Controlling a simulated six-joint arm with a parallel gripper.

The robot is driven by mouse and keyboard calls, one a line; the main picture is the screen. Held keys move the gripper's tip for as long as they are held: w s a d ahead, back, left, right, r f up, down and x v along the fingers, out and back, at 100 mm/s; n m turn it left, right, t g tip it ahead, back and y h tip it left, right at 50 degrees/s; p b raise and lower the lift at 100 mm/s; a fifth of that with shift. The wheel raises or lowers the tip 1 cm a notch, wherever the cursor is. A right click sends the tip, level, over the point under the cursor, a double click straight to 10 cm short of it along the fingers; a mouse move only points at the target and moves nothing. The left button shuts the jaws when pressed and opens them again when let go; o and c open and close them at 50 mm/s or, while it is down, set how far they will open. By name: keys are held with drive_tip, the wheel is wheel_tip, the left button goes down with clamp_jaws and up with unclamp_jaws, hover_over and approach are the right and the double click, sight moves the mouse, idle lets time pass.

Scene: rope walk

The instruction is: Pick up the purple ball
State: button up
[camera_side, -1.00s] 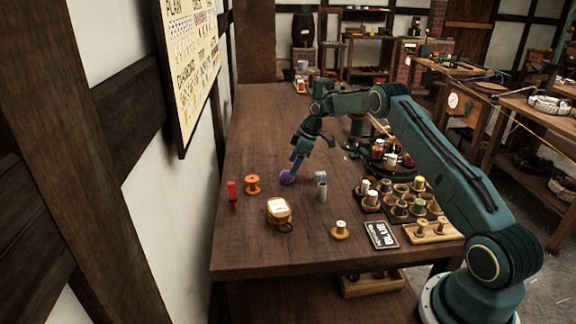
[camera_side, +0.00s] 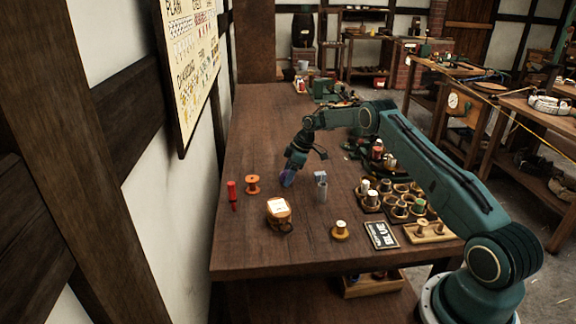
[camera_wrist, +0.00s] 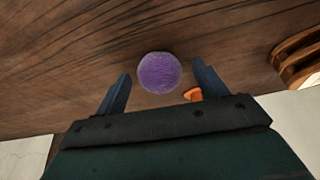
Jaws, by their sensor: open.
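The purple ball (camera_side: 286,178) rests on the dark wooden table, and my gripper (camera_side: 289,172) has come down over it, partly hiding it in the side view. In the wrist view the ball (camera_wrist: 160,73) shows whole between the two blue-grey fingers of my open gripper (camera_wrist: 161,88).
An orange spool (camera_side: 252,185) and a red-handled tool (camera_side: 232,195) stand left of the ball. A metal cup (camera_side: 321,188) stands close on its right. A tan round container (camera_side: 278,211) is in front. A tray of spools (camera_side: 398,202) fills the right side.

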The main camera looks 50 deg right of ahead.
idle(0.3)
drive_tip(key=c, duration=1.1)
drive_tip(key=shift+o, duration=0.2)
drive_tip(key=shift+r, duration=0.15)
drive_tip(key=shift+r, duration=4.9)
